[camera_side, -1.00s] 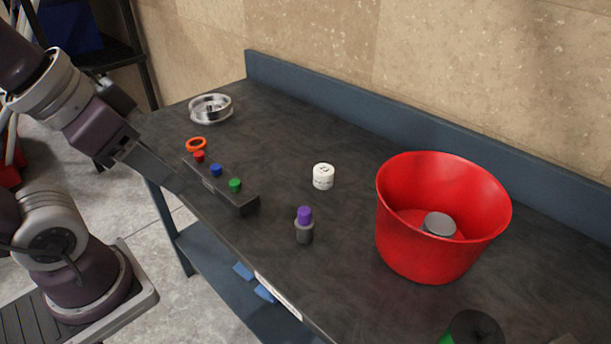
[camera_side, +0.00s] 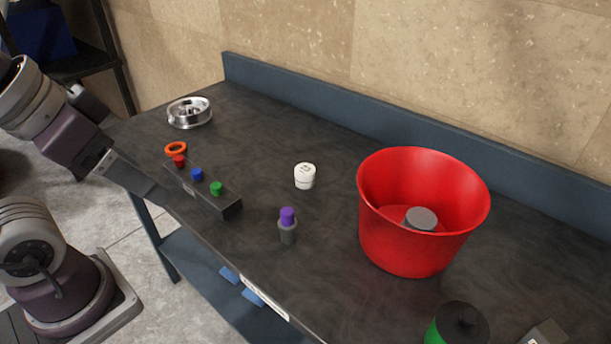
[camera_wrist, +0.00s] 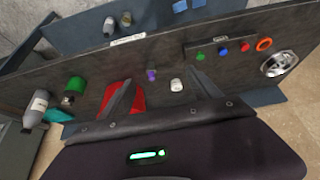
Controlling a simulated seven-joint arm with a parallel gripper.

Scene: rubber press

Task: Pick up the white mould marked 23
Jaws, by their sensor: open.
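A small white cylindrical mould (camera_side: 305,176) stands upright on the dark table in the side view, between the button box and the red bucket. Dark marks show on its top, too small to read. It also shows in the wrist view (camera_wrist: 176,85), between my fingers in the picture and nearer the right one. My gripper (camera_wrist: 163,82) is open and empty, its two fingers spread. In the side view my gripper (camera_side: 148,186) is over the left table edge, well left of the mould and not touching it.
A red bucket (camera_side: 380,235) with a grey round piece inside stands right of the mould. A purple-topped cylinder (camera_side: 288,228) stands in front. A button box (camera_side: 230,209), orange ring (camera_side: 176,149) and metal dish (camera_side: 189,113) are left. A green container (camera_side: 455,325) stands front right.

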